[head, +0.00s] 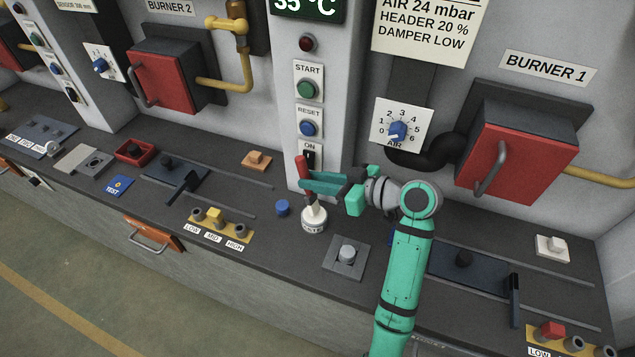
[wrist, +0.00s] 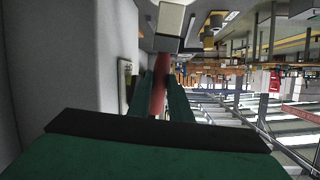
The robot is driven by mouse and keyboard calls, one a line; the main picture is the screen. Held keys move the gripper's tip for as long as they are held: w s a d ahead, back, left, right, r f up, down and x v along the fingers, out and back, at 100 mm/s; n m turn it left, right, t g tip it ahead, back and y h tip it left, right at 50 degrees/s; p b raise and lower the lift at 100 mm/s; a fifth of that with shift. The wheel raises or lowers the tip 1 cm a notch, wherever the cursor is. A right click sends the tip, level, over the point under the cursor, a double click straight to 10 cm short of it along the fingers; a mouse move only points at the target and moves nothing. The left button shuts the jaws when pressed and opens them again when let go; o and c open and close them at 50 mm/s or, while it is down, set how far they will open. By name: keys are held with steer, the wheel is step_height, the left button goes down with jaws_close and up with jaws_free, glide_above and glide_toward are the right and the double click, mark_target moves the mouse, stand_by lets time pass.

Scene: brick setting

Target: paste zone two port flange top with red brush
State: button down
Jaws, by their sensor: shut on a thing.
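My gripper (head: 309,181) is shut on the red brush (head: 301,165), whose handle stands nearly upright. The handle also shows between the two green fingers in the wrist view (wrist: 158,92). The brush's lower end meets the mouth of a white labelled pot (head: 314,218) on the dark bench; its bristles are hidden, and I cannot tell how deep they sit. A grey plate with a round raised port (head: 346,254) lies right of the pot, and another plate with a round port (head: 95,161) lies far left, near Burner 2. I cannot tell which port belongs to zone two.
A blue cap (head: 282,208) stands just left of the pot. A yellow strip with knobs (head: 220,225) lies at the front edge. The panel column with buttons (head: 308,88) rises close behind my gripper. A red Burner 1 box (head: 518,150) juts out at right.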

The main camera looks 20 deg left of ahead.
mark_target(304, 170)
steer(key=shift+w+r, duration=0.1)
steer(key=shift+r, duration=0.25)
steer(key=shift+d+r, duration=0.3)
steer(key=shift+d, duration=0.05)
steer(key=shift+r, duration=0.3)
steer(key=shift+s+a+r, duration=0.2)
steer(key=shift+a+r, duration=0.1)
steer(key=shift+r, duration=0.15)
steer(key=shift+s+a+r, duration=0.15)
steer(key=shift+a+r, duration=0.1)
steer(key=shift+r, duration=0.2)
steer(key=shift+w+d+r, duration=0.1)
steer(key=shift+d+r, duration=0.05)
steer(key=shift+r, duration=0.5)
steer(key=shift+d+r, duration=0.15)
steer(key=shift+r, duration=0.5)
steer(key=shift+w, duration=0.25)
steer(key=shift+s, duration=0.1)
